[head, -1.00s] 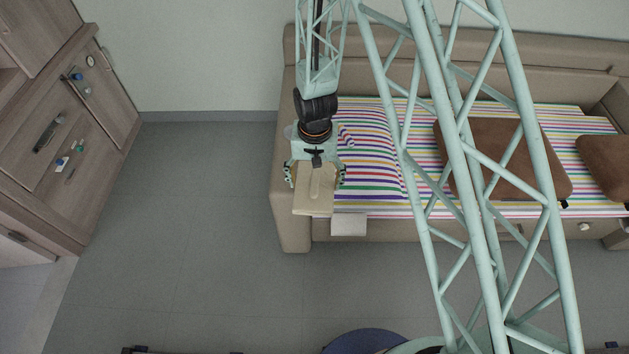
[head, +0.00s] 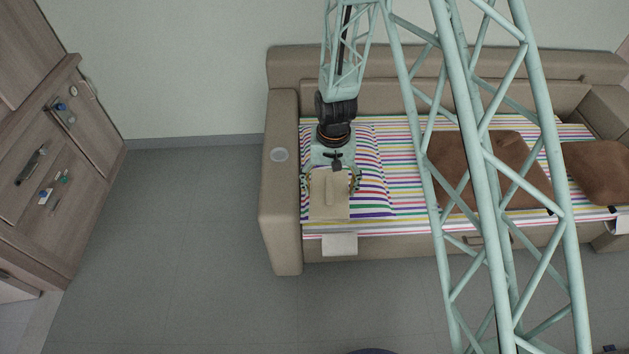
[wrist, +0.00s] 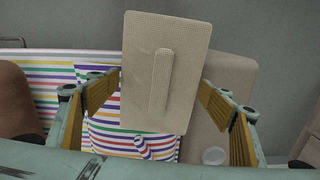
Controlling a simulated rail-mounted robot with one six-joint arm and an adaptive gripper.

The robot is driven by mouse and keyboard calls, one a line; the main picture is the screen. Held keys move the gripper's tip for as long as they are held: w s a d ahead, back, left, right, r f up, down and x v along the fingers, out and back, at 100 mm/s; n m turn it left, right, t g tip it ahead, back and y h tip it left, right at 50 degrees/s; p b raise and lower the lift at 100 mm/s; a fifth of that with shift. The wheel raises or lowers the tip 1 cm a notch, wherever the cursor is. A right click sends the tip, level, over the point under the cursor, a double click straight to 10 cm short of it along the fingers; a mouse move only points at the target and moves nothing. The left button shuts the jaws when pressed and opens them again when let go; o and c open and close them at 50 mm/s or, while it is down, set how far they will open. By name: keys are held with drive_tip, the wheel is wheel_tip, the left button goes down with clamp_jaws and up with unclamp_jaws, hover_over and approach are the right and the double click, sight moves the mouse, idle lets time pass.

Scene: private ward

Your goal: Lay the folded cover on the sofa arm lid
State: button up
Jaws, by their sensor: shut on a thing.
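The folded cover (head: 329,200) is a flat beige rectangle with a raised strip along its middle. My gripper (head: 333,183) is shut on it and holds it over the striped bedding, just right of the sofa's left arm. In the wrist view the cover (wrist: 140,100) lies between my two spread fingers (wrist: 165,105). The arm top also shows in the wrist view (wrist: 232,75), right of the cover. No lid seam can be made out.
Striped bedding (head: 395,180) covers the seat, with a striped pillow (head: 370,185) beside my gripper. Brown cushions (head: 595,170) lie to the right. A pale square piece (head: 340,245) is at the sofa front. A wooden cabinet (head: 30,170) stands left; the floor between is clear.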

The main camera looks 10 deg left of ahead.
drive_tip(key=w+d+r, duration=0.2)
drive_tip(key=d+r, duration=0.1)
drive_tip(key=d, duration=0.7)
drive_tip(key=w+d+r, duration=0.2)
drive_tip(key=d, duration=0.8)
drive_tip(key=w+d+r+m, duration=0.1)
drive_tip(key=w+d+r, duration=0.2)
drive_tip(key=d, duration=0.7)
drive_tip(key=shift+d+r, duration=0.3)
drive_tip(key=shift+d, duration=0.1)
drive_tip(key=shift+d, duration=0.1)
